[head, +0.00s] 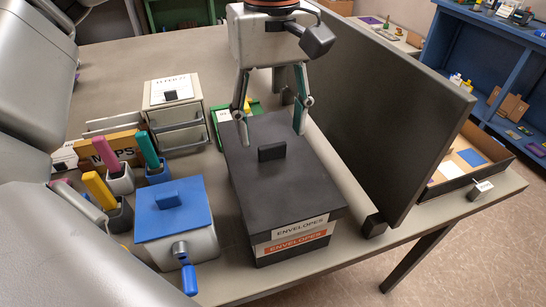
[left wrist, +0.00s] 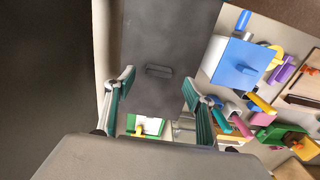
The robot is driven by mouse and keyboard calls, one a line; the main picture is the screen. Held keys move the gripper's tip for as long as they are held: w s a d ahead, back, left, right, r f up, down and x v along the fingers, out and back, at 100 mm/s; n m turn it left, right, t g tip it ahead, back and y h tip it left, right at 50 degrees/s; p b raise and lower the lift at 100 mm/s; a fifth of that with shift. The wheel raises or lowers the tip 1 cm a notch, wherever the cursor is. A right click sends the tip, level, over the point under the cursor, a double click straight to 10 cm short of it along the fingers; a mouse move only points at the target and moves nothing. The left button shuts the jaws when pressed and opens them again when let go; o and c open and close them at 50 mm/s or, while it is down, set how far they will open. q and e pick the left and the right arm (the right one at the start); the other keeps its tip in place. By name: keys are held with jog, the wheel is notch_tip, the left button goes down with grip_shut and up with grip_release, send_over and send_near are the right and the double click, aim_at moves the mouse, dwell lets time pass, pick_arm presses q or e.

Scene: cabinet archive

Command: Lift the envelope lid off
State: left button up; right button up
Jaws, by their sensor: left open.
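The envelope box (head: 290,246) is dark, with labels reading ENVELOPES on its front. Its dark grey lid (head: 285,190) sits on top, with a small black block handle (head: 271,152) near the middle. My left gripper (head: 271,134) is open above the lid, its fingers spread wide on either side, behind the handle and apart from it. In the left wrist view the handle (left wrist: 158,71) lies between the open fingertips (left wrist: 159,80) and the lid (left wrist: 150,35) fills the middle. I cannot tell the exact height of the fingertips. My right gripper is not in view.
A tall dark panel (head: 390,110) stands close to the box's right. A blue-lidded box with a crank (head: 172,208) and pen cups (head: 120,180) stand left. A small drawer unit (head: 178,115) and green tray (head: 222,116) are behind. The table's front edge is near.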

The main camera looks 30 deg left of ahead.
aim_at(272, 145)
pick_arm(q)
notch_tip(272, 145, down, 5)
jog(key=shift+r+b, duration=0.2)
jog(key=shift+b, duration=0.15)
jog(key=shift+w+f, duration=0.1)
jog(key=shift+f, duration=0.1)
jog(key=shift+r, duration=0.1)
jog(key=c, duration=1.2)
jog(key=shift+r, duration=0.4)
notch_tip(272, 145, up, 19)
jog(key=p, duration=0.5)
jog(key=shift+r+p, duration=0.1)
jog(key=shift+p, duration=0.3)
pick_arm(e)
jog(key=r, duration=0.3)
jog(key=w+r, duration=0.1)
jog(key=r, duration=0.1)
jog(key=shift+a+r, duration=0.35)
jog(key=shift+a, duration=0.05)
